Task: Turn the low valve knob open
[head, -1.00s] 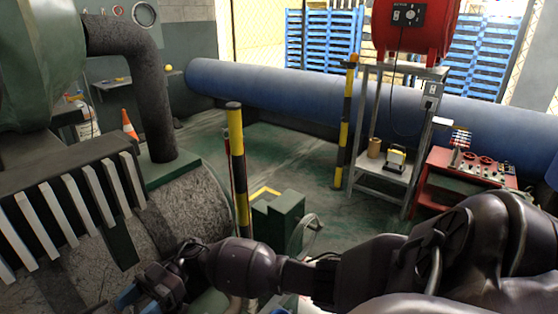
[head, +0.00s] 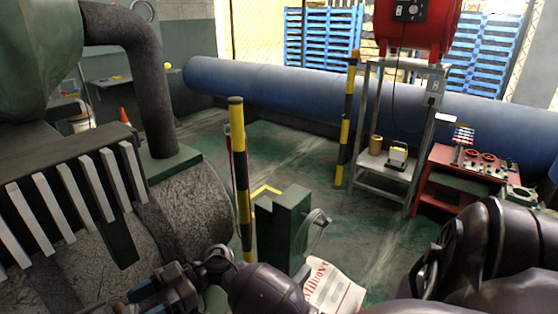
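A red bench (head: 450,182) at the right carries small red round knobs (head: 473,154) and other fittings. I cannot tell whether any of these is the low valve knob.
A yellow-black post (head: 240,180) and a green box (head: 290,225) with a coiled hose stand mid-floor. A grey rack (head: 388,176) holds a red tank (head: 418,28). A white sheet with red lettering (head: 335,290) is low in front. Open floor lies between.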

